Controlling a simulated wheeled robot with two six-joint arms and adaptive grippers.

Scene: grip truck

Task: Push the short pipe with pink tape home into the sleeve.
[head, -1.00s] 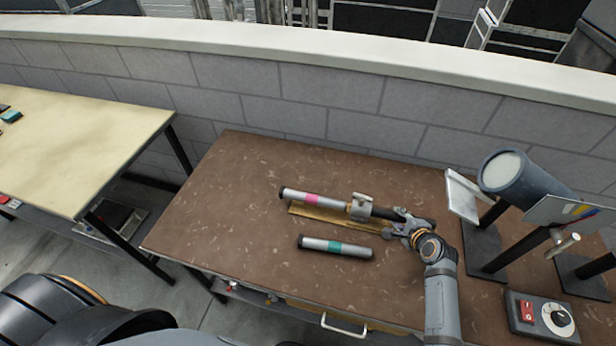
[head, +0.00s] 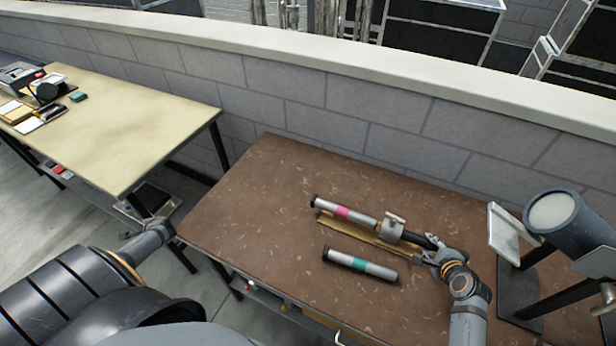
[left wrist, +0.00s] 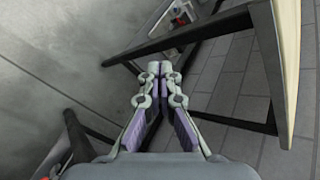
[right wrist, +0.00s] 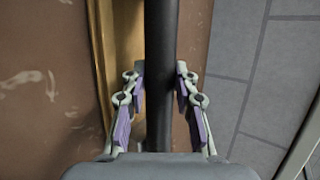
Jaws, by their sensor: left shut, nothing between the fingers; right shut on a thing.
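The short pipe with pink tape (head: 343,212) is silver with a dark left end. It lies along a tan wooden strip (head: 370,238) on the brown table. Its right end meets a metal clamp-like fitting (head: 391,226). A dark tube (head: 416,238), seemingly the sleeve, continues right from it; how deep the pipe sits inside is hidden. My right gripper (head: 436,250) is shut on the dark tube, which also runs between its fingers in the right wrist view (right wrist: 162,60). My left gripper (left wrist: 160,70) is shut and empty, over the floor near a table leg, away from the pipe.
A silver pipe with teal tape (head: 360,264) lies just in front of the strip. A dark cylinder on a stand (head: 553,216) is at the right. The brown table's left part (head: 262,190) is clear. A pale table (head: 120,125) stands left across a gap.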

